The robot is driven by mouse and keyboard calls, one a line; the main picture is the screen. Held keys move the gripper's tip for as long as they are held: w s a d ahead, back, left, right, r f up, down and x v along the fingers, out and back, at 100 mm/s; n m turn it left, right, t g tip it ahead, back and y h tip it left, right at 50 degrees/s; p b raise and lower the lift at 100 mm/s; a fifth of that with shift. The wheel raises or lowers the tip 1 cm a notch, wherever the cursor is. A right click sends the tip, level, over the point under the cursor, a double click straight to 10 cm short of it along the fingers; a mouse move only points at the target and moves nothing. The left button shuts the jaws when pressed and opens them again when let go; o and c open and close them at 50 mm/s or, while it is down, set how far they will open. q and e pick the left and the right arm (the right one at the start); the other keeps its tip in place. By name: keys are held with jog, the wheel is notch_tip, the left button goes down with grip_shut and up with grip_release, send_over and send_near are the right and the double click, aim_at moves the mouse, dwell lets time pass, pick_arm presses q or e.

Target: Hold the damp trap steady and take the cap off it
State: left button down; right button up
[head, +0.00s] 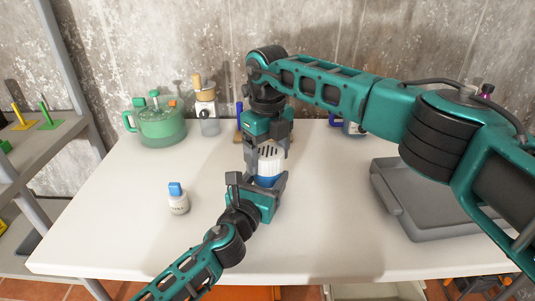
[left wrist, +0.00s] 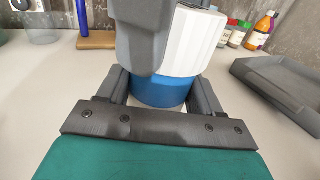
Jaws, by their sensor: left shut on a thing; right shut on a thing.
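The damp trap stands upright near the middle of the white table, with a white slotted cap (head: 270,163) over a blue body (head: 267,181). In the left wrist view the white cap (left wrist: 196,42) is above the blue body (left wrist: 158,92). My left gripper (head: 266,188) is shut on the blue body from the front, a finger on each side. My right gripper (head: 268,146) comes down from above and is shut on the white cap. A grey finger hides part of the cap in the left wrist view. I cannot tell whether cap and body are apart.
A small bottle with a blue lid (head: 178,198) stands left of the trap. A green jug-like container (head: 158,122) and a clear jar (head: 208,117) stand at the back. A grey tray (head: 420,215) lies on the right. The front left of the table is clear.

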aim_at(267, 151)
jog(key=n, duration=0.5)
jog(key=shift+n, duration=0.4)
jog(key=n, duration=0.6)
jog(key=shift+r, duration=0.2)
jog(key=shift+r, duration=0.95)
jog(key=shift+r, duration=2)
pick_arm(q)
jog(key=shift+c, duration=0.5)
grip_release()
